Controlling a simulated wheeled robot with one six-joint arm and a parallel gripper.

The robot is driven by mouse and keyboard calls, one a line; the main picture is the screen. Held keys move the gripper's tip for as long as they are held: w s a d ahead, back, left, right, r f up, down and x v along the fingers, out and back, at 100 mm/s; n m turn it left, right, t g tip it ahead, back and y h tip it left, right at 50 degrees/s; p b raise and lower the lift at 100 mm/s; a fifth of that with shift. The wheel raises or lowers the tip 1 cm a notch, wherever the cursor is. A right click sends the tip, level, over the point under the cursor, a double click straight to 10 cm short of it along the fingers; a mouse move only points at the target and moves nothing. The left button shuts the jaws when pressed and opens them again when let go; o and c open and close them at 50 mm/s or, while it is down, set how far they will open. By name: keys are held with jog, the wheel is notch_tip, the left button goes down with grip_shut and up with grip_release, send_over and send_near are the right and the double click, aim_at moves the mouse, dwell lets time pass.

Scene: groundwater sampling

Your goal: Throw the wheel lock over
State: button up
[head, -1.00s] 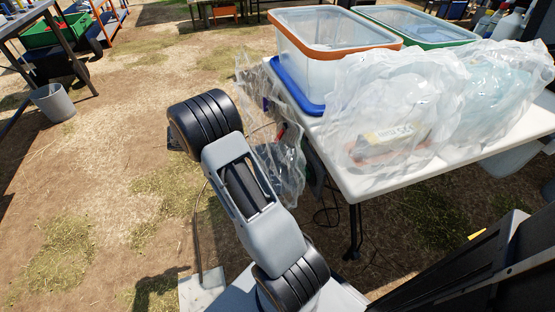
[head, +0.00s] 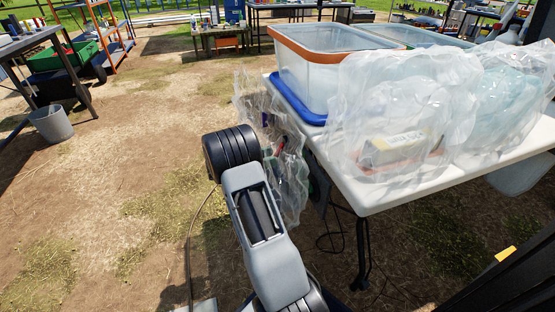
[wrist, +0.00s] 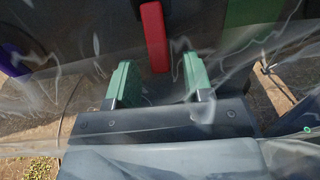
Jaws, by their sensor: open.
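A red lever (wrist: 155,38), which looks like the wheel lock, hangs down from a dark grey surface in the wrist view. My gripper (wrist: 160,83) is open, with a green-padded finger on either side. The lever's lower end is in line with the gap between the fingers, and no contact shows. Clear, wrinkled plastic film lies across this view. In the head view a small red part (head: 281,146) shows through a clear plastic sheet (head: 292,180) beside the table, just right of my arm. My fingers are not clearly visible there.
A cable (head: 192,235) lies on the ground. A grey bin (head: 50,123) stands at left. The dirt ground between is open.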

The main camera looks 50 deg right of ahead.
aim_at(278, 155)
jog(key=shift+b+x, duration=0.35)
jog(key=shift+x, duration=1.15)
grip_shut()
jog(key=shift+r, duration=0.1)
